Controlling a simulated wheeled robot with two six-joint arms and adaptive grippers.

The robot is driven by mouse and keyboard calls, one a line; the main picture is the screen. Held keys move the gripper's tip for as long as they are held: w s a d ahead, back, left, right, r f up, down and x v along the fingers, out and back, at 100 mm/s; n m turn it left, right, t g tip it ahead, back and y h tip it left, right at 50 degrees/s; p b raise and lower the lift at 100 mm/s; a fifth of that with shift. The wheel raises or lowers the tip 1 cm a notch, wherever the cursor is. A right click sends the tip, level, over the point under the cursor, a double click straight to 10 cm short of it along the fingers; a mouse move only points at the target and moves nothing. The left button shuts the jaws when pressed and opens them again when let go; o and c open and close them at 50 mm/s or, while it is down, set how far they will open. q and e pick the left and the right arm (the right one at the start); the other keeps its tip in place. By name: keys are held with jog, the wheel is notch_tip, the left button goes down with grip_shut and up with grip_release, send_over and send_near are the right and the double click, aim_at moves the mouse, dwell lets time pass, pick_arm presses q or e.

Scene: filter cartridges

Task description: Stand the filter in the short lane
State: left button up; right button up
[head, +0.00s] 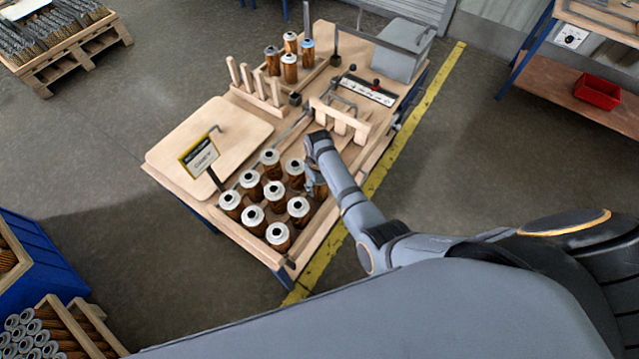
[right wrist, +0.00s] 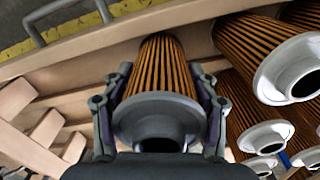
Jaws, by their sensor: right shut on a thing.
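My right gripper (head: 316,188) is at the right edge of a group of filters in the near part of the table. In the right wrist view it (right wrist: 160,118) is shut on a filter (right wrist: 160,70) with brown pleats and a grey end cap, one finger on each side. In the head view the arm mostly hides this filter. The other filters (head: 252,217) stand upright with grey caps, and some show in the right wrist view (right wrist: 258,50). I cannot tell which place is the short lane. My left gripper is not in view.
Several filters (head: 290,68) stand at the back.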

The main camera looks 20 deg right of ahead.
jog(key=shift+f, duration=0.1)
jog(key=shift+f+b, duration=0.85)
jog(key=shift+f, duration=0.55)
jog(key=o, duration=1.3)
notch_tip(320, 180, up, 8)
jog(key=shift+f, duration=0.15)
